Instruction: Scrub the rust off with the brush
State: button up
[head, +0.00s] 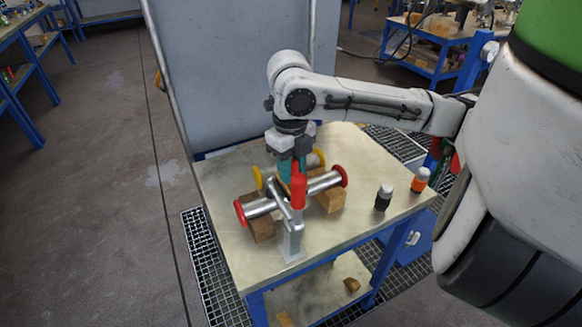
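My gripper (290,157) points down above the middle of the vessel. A teal piece, seemingly the brush (284,170), sits directly under it between the fingers, close to or touching the vessel top. The fingertips are partly hidden. I cannot make out the rust clearly.
A grey panel (235,75) rises behind the table.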

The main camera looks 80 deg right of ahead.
jog(key=shift+s+d, duration=1.15)
jog(key=shift+s, duration=0.2)
jog(key=shift+w+a+f, duration=0.15)
jog(key=shift+w+a, duration=0.6)
jog(key=shift+w, duration=0.1)
jog(key=shift+w+a, duration=0.7)
jog(key=shift+w, duration=0.05)
jog(key=shift+s+d, duration=0.1)
